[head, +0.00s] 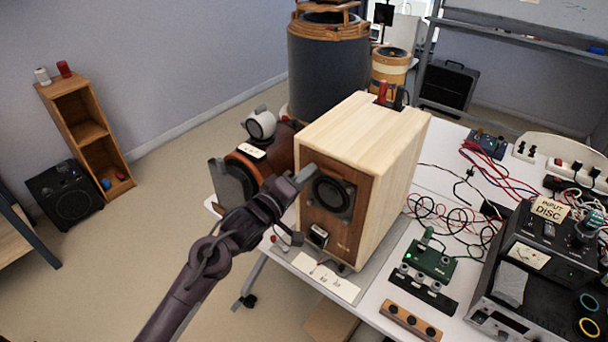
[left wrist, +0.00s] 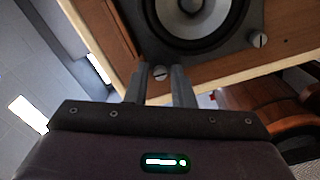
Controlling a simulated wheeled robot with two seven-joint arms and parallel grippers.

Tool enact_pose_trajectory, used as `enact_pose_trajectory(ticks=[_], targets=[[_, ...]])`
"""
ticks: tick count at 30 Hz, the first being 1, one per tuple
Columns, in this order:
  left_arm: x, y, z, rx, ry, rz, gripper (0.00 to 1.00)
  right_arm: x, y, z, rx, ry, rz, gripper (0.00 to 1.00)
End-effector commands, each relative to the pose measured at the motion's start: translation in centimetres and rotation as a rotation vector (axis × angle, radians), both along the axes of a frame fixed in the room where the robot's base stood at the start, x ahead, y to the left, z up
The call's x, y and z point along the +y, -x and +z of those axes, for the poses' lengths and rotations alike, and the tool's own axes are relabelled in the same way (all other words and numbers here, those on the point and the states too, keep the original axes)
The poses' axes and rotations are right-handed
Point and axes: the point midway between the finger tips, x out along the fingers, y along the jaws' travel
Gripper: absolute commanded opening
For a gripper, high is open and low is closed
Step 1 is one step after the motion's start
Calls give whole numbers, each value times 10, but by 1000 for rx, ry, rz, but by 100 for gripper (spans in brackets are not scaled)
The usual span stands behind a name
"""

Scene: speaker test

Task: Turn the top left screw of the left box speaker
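The wooden box speaker (head: 352,122) stands on the white table with its brown front panel towards me. Its dark square driver (head: 333,193) shows in the head view, and its cone (left wrist: 192,18) shows in the left wrist view. My left gripper (head: 308,172) is at the upper left corner of the driver and hides that corner in the head view. In the left wrist view, a slotted screw (left wrist: 160,72) lies between the tips of its two parted fingers, with small gaps; contact is not clear. Another screw (left wrist: 259,39) is to the right. My right gripper is out of view.
A dark speaker with a rust-brown body (head: 270,140) stands close behind my left gripper. A green circuit board (head: 431,260), loose cables and a black "INPUT DISC" device (head: 545,240) crowd the table's right side. Open floor lies to the left.

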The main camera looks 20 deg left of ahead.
Motion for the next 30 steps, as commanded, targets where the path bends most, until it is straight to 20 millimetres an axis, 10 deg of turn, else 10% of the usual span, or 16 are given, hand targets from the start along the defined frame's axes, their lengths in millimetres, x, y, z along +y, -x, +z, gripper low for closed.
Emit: enact_pose_trajectory(ticks=[9,30], targets=[[0,0,-1,1,0,0,0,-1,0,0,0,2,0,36],[0,1,0,-86,-246,-2,0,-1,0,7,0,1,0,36]])
